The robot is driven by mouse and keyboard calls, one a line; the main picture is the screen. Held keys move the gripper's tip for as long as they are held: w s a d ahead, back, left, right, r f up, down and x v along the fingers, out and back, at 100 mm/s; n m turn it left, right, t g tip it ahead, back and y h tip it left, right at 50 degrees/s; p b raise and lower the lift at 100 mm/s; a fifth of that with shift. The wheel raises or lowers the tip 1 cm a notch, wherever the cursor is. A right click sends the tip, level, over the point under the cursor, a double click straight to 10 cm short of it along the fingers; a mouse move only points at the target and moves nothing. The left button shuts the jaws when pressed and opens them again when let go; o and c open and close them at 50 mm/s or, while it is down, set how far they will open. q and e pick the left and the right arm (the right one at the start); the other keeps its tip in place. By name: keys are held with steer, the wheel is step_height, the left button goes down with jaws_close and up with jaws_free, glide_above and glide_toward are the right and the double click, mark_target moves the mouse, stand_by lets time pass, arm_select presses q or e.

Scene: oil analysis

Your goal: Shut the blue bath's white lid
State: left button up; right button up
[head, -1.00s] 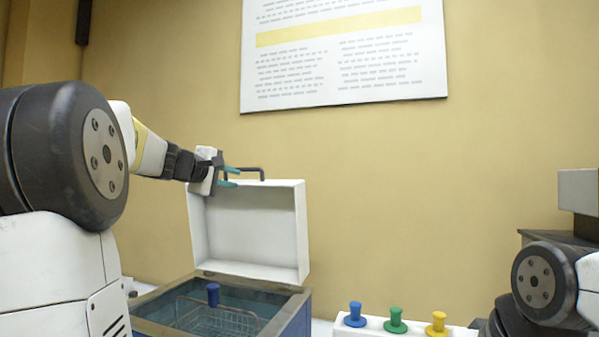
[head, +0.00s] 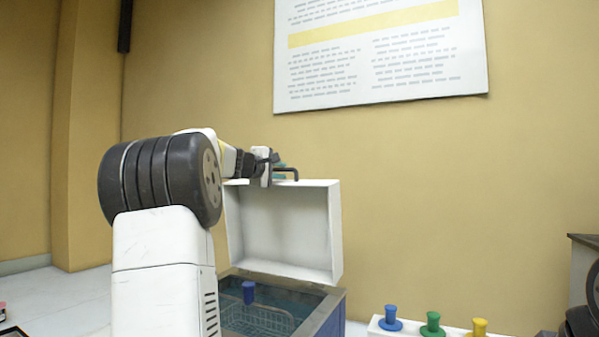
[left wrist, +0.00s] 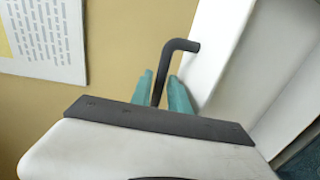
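The blue bath (head: 328,317) stands low in the middle of the head view, open at the top. Its white lid (head: 285,228) stands upright at the back, with its hollow inner side facing me. A dark bent handle (head: 296,174) sits on the lid's top edge, and it also shows in the left wrist view (left wrist: 182,45). My left gripper (head: 282,172) is at this handle. In the left wrist view its teal fingers (left wrist: 161,78) lie on either side of the handle, close to it. Whether they press on it is unclear. My right gripper is out of view.
A wire basket with a blue knob (head: 249,292) sits in the bath. To its right, a white block (head: 377,326) carries blue, green and yellow knobs. The wall (head: 420,190) with a poster (head: 380,60) is behind. A dark-topped unit (head: 583,262) stands far right.

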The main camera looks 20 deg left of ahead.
arm_select(q)
jaws_close()
stand_by(1.4)
